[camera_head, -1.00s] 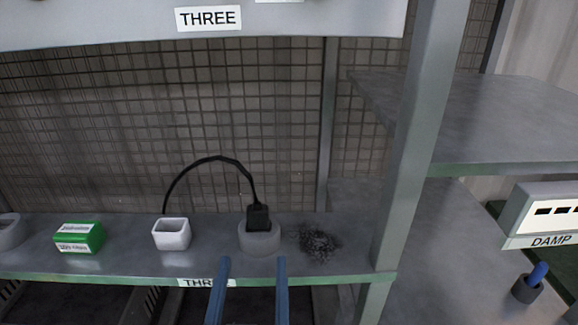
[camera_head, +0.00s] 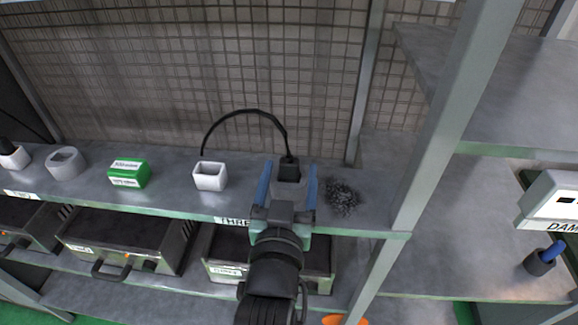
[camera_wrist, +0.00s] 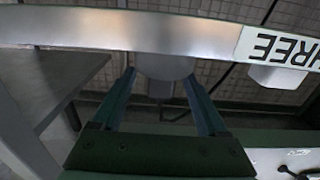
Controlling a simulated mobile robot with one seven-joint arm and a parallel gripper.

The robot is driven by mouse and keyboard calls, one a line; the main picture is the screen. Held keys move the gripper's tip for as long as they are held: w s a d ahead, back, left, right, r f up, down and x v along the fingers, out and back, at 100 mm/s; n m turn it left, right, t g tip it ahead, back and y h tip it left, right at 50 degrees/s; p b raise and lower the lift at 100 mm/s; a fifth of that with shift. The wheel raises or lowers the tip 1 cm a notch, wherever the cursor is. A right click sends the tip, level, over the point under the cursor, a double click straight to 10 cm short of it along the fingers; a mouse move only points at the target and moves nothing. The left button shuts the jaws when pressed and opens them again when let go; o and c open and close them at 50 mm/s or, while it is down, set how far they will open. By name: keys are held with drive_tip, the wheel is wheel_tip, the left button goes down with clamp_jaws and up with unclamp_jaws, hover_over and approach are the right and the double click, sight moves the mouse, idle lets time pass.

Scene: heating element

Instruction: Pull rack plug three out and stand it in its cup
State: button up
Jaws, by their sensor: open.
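The black plug (camera_head: 288,170) stands upright in a round grey holder (camera_wrist: 165,66) on the shelf above the THREE label (camera_head: 231,221). A black cord arches from its top to behind a square white holder (camera_head: 210,178), which looks empty. My gripper (camera_head: 290,166) is open, its two blue fingers left and right of the plug and round holder in the head view. In the wrist view, my gripper (camera_wrist: 158,78) has the round holder between its fingers. I cannot tell whether either finger touches. My gripper hides most of the round holder in the head view.
Dark steel wool (camera_head: 342,197) lies right of the plug. A green box (camera_head: 129,173) and a grey holder (camera_head: 66,163) stand left. A post (camera_head: 437,130) rises at right. A DAMP box (camera_head: 549,200) and a dark cup with a blue item (camera_head: 542,259) are beyond it.

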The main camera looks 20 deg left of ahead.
sight(291, 160)
drive_tip(key=shift+f+p+x, duration=0.15)
drive_tip(key=shift+p+x, duration=0.3)
drive_tip(key=shift+x, duration=0.7)
drive_tip(key=shift+f+p+x, duration=0.1)
drive_tip(key=shift+p+x, duration=0.3)
drive_tip(key=shift+x, duration=0.7)
drive_tip(key=shift+a, duration=0.15)
clamp_jaws()
